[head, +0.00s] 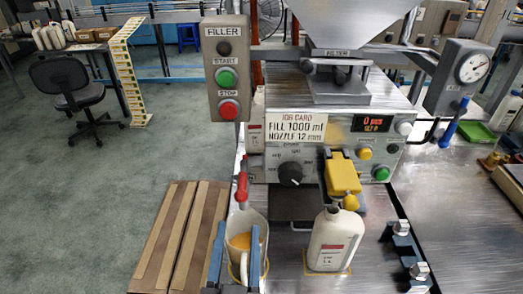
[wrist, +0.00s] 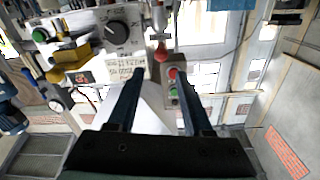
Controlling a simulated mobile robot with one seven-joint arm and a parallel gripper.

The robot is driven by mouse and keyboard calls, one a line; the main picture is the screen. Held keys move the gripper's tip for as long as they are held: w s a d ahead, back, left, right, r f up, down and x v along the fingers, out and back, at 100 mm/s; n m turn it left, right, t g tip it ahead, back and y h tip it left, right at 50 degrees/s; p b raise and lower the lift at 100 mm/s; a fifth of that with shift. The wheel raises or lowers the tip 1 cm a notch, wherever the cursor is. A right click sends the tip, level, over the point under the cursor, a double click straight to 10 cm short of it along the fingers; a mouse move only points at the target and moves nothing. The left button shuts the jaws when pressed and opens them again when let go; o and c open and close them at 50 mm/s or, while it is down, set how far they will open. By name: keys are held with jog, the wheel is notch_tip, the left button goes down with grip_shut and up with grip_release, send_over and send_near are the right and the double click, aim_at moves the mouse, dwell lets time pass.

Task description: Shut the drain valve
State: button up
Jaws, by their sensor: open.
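The drain valve's red handle (head: 241,184) stands upright at the left side of the filler machine, above a jug (head: 262,222) holding yellow oil. In the wrist view the picture is upside down, and a red knob-like end of the handle (wrist: 161,54) shows just beyond the fingertips. My gripper (head: 236,228) is open, its two blue fingers in front of the jug and below the red handle in the head view. In the wrist view my gripper (wrist: 160,72) has an empty gap between its fingers. I cannot tell how close the fingertips are to the handle.
The filler box (head: 228,70) with green and red buttons is above the handle. Brown striped boards (head: 179,235) lie left of the jug.

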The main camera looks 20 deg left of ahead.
aim_at(242, 181)
jog(key=p+x, duration=0.1)
jog(key=x, duration=0.3)
jog(key=p+x, duration=0.1)
jog(key=x, duration=0.3)
jog(key=p+x, duration=0.1)
jog(key=x, duration=0.3)
jog(key=shift+a+f, duration=0.2)
jog(key=shift+f, duration=0.2)
jog(key=shift+c, duration=0.3)
grip_shut()
dwell(0.9)
